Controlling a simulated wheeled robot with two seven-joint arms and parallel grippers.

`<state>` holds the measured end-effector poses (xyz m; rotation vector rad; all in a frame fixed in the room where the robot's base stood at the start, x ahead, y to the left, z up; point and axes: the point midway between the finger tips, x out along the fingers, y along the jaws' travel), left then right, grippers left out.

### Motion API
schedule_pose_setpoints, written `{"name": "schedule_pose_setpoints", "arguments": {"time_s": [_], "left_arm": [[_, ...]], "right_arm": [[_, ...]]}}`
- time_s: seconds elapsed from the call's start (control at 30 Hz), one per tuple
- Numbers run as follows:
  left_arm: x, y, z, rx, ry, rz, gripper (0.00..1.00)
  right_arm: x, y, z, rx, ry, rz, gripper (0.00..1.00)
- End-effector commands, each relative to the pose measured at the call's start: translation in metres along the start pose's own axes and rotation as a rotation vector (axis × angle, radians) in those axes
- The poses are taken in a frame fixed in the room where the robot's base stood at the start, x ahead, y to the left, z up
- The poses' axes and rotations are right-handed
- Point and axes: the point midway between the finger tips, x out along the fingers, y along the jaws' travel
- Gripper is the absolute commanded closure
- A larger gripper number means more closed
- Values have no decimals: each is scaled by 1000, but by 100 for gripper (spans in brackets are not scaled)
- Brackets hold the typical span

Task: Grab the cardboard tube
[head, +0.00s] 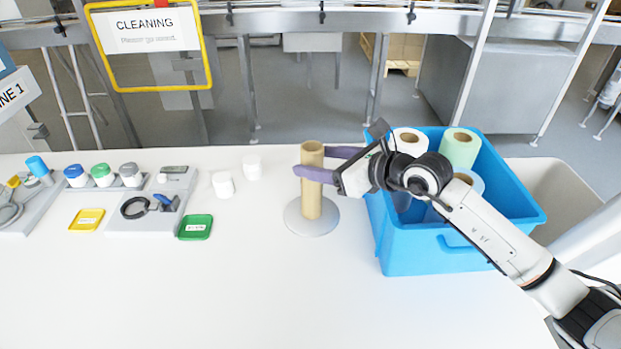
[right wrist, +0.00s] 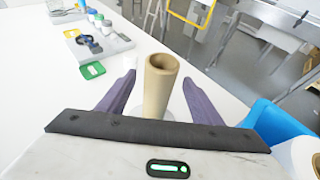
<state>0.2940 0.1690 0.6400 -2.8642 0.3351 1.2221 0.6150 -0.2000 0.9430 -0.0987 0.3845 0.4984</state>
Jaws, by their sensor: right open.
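The brown cardboard tube (head: 312,190) stands upright on a round grey base plate (head: 297,225) on the white table. My right gripper (head: 322,163) is open at the upper part of the tube, coming from the right. In the head view one purple finger crosses in front of the tube and the other reaches behind its right side. In the right wrist view the tube (right wrist: 160,85) stands between the two spread fingers, with a gap on each side. My left gripper is not in view.
A blue crate (head: 420,262) with paper rolls (head: 462,148) stands right of the tube, under my right arm. Two white pieces (head: 223,184) lie left of the tube. Farther left are trays with capped jars (head: 102,175) and a green card (head: 195,227). The front table is clear.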

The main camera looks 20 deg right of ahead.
Motion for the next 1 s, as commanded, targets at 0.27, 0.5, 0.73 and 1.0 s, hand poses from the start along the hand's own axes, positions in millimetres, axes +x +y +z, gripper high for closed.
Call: {"name": "schedule_pose_setpoints", "arguments": {"time_s": [0.27, 0.5, 0.73, 1.0], "left_arm": [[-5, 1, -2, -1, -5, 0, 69], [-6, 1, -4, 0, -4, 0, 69], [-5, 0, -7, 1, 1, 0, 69], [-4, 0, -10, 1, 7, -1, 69]], "right_arm": [[27, 2, 5, 0, -1, 2, 40], [57, 2, 5, 0, -1, 1, 40], [60, 1, 4, -1, 0, 0, 40], [60, 1, 4, -1, 0, 0, 76]]}}
